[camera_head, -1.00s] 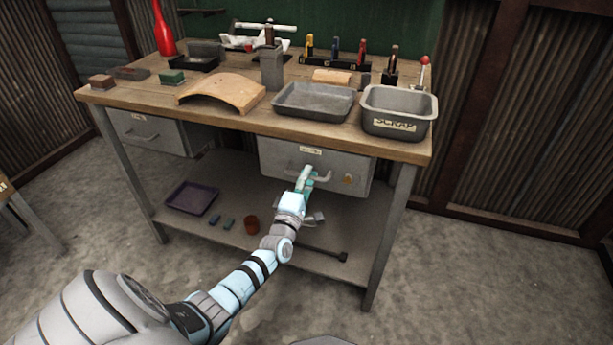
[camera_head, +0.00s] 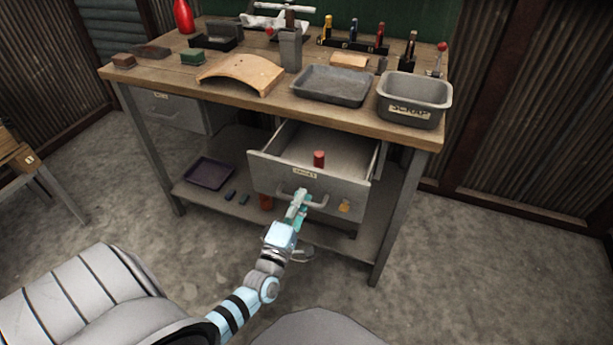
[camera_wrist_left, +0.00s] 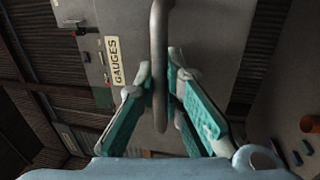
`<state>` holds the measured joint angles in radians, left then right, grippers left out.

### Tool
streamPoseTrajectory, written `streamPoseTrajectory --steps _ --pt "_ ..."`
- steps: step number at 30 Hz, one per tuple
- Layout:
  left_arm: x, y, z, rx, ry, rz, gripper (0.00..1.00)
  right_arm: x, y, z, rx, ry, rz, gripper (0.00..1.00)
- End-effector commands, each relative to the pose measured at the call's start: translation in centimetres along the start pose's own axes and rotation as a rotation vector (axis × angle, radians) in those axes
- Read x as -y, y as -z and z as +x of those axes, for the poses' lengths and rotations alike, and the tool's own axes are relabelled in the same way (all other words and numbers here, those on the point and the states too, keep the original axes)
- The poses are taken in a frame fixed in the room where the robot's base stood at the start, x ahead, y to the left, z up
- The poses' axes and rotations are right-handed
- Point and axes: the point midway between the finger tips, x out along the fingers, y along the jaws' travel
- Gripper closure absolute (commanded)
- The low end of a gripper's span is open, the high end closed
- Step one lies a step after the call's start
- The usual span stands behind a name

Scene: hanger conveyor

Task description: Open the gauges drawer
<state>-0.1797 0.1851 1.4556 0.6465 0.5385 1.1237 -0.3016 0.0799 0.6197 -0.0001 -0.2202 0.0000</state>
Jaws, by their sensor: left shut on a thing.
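The gauges drawer (camera_head: 274,176) is a grey metal drawer under the right part of the workbench, pulled well out, with its inside showing. A red cylinder (camera_head: 319,158) stands inside it. In the left wrist view its label (camera_wrist_left: 115,60) reads GAUGES. My left gripper (camera_head: 300,199) is shut on the drawer's bar handle (camera_head: 318,205). In the left wrist view the handle (camera_wrist_left: 158,50) runs between the two teal fingers (camera_wrist_left: 161,92). My right gripper is not in view.
The workbench (camera_head: 240,95) carries a grey tray (camera_head: 331,84), a SCRAP bin (camera_head: 413,99) and a curved wooden piece (camera_head: 240,72). A second drawer (camera_head: 168,110) at the left is shut. A purple tray (camera_head: 209,173) lies on the lower shelf. The floor in front is clear.

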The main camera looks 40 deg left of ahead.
Motion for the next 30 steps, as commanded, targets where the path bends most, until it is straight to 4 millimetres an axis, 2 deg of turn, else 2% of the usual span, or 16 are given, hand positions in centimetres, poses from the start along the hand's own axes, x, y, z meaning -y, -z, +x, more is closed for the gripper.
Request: streamPoseTrajectory --steps 3,9,15,24,25,27,28,30 --pt "-0.5 0.0 -2.1 0.0 0.001 -0.001 1.0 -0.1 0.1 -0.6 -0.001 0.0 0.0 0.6" --pt "-0.9 -0.1 -4.3 0.001 -0.001 0.0 1.0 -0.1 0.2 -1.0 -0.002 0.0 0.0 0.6" --pt "-1.1 0.0 -5.0 0.0 -0.004 0.0 1.0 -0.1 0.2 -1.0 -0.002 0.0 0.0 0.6" --pt "-1.0 0.1 -5.1 -0.001 -0.003 0.0 1.0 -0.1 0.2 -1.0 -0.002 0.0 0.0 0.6" --pt "-1.0 0.1 -5.1 -0.001 -0.003 0.0 0.87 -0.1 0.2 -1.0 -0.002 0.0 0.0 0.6" --pt "-1.0 0.1 -5.1 -0.001 -0.003 0.0 0.75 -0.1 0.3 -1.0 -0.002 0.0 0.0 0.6" --pt "-1.0 0.0 -5.1 -0.001 -0.003 0.0 0.71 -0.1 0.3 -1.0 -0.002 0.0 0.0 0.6" --pt "-1.0 0.0 -5.1 -0.001 -0.003 0.0 0.7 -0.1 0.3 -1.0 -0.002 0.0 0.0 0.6"
